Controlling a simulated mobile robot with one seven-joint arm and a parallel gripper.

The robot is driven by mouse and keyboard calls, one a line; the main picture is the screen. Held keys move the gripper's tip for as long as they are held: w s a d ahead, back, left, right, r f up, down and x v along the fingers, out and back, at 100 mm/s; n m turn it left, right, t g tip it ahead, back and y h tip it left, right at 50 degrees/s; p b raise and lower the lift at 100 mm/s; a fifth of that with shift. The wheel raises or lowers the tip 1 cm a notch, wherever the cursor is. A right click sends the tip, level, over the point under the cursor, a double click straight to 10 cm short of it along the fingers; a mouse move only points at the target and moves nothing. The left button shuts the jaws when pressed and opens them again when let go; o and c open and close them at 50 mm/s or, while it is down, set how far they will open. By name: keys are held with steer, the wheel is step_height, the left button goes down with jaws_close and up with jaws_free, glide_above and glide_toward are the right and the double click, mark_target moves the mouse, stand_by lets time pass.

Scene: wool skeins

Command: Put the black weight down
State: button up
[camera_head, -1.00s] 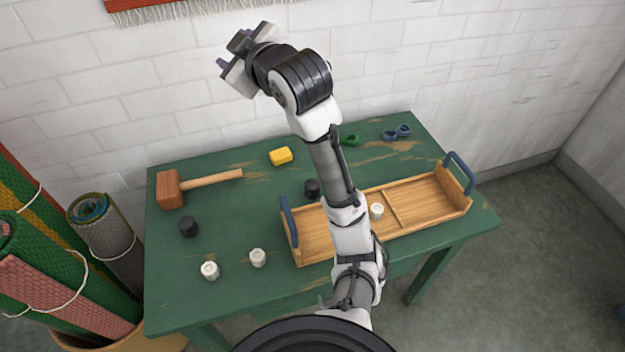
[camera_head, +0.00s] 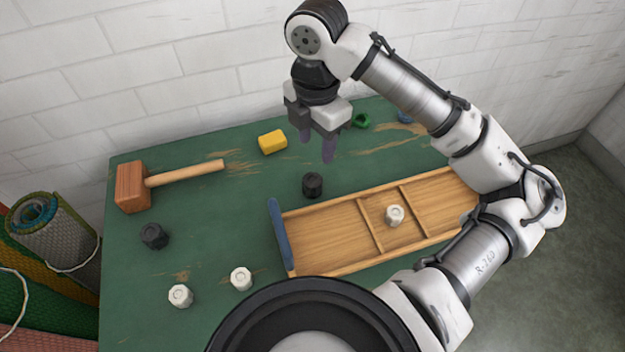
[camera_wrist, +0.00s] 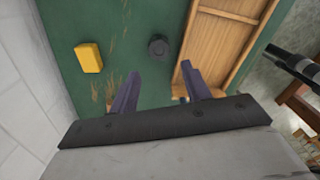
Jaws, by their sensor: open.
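A black weight (camera_head: 313,185) stands on the green table just beyond the tray's left part. It also shows in the wrist view (camera_wrist: 158,46), ahead of the fingers. A second black weight (camera_head: 154,236) stands at the table's left side. My gripper (camera_head: 318,150) is open and empty, pointing down above the table behind the nearer black weight. In the wrist view its two purple fingers (camera_wrist: 160,88) are apart with nothing between them. The wooden tray (camera_head: 335,222) has dividers and a blue handle at its left end. A white weight (camera_head: 395,215) sits in its middle compartment.
Two white weights (camera_head: 241,279) (camera_head: 180,296) stand at the front left. A wooden mallet (camera_head: 132,187) and a yellow block (camera_head: 272,142) lie toward the back. A green item (camera_head: 361,121) and a blue item (camera_head: 405,117) are near the wall.

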glide_above(313, 179)
step_height(313, 179, down, 7)
steer(key=shift+s+d+r+b, duration=0.1)
steer(key=shift+d+r+b, duration=0.05)
steer(key=shift+b, duration=0.25)
steer(key=shift+a+f, duration=0.2)
steer(key=shift+f, duration=2.5)
steer(key=shift+c, duration=0.3)
jaws_close()
